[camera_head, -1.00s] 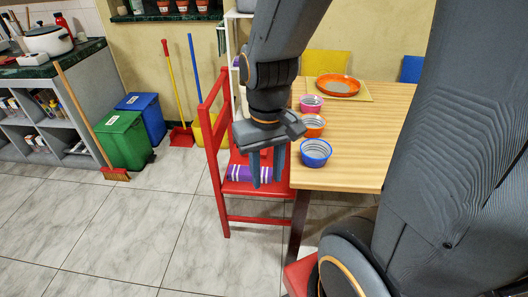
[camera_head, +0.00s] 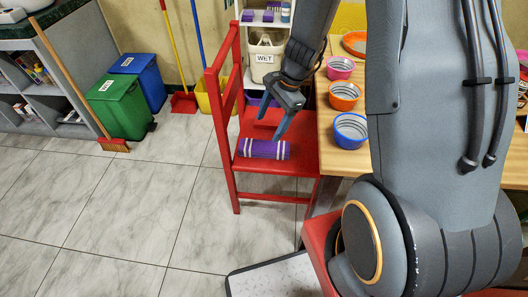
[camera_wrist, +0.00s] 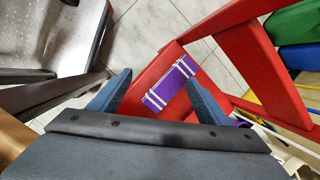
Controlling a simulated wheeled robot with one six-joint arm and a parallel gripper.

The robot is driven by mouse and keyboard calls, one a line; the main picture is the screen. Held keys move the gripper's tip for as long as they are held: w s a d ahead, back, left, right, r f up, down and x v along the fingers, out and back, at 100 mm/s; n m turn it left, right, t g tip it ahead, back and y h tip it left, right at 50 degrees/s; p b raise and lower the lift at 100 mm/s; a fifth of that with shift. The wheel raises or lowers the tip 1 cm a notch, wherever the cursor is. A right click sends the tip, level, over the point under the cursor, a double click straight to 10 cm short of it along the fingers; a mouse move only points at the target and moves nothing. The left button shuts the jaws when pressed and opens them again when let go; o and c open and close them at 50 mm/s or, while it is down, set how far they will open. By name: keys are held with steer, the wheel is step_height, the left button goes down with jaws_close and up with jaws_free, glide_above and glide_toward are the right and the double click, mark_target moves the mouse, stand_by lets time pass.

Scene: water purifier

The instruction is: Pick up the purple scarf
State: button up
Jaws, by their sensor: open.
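The purple scarf (camera_head: 264,149) is a rolled bundle with white stripes at its ends. It lies on the seat of the red chair (camera_head: 292,163), close to the front edge. In the wrist view the scarf (camera_wrist: 171,84) shows ahead of the fingers, near the right fingertip. My gripper (camera_head: 272,122) is above the seat, behind the scarf in the head view, with its fingers angled downward. It is open and empty, and its two fingers stand wide apart in the wrist view (camera_wrist: 158,84). I cannot tell the exact height of the fingertips over the seat.
The wooden table (camera_head: 327,135) with blue (camera_head: 350,130), orange (camera_head: 344,96) and pink bowls is close to the chair's right. The chair's red backrest (camera_head: 222,90) rises on the left. A shelf with a bin (camera_head: 265,60) stands behind.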

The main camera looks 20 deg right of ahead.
mark_target(266, 145)
steer(key=w+d+f+m, duration=0.1)
steer(key=w+f+m, duration=0.1)
steer(key=f, duration=0.2)
steer(key=w+d+f+m+b, duration=0.1)
steer(key=w+f+m, duration=0.1)
steer(key=f, duration=0.2)
steer(key=w+d+f+m+t+b, duration=0.1)
steer(key=w+f+m, duration=0.1)
steer(key=f+m, duration=0.1)
steer(key=shift+w+d+f, duration=0.15)
steer(key=shift+w+f, duration=0.05)
steer(key=shift+f, duration=0.65)
steer(key=x, duration=0.8)
steer(key=shift+y, duration=0.3)
steer(key=shift+c, duration=0.2)
steer(key=c, duration=1.1)
steer(key=shift+c, duration=0.2)
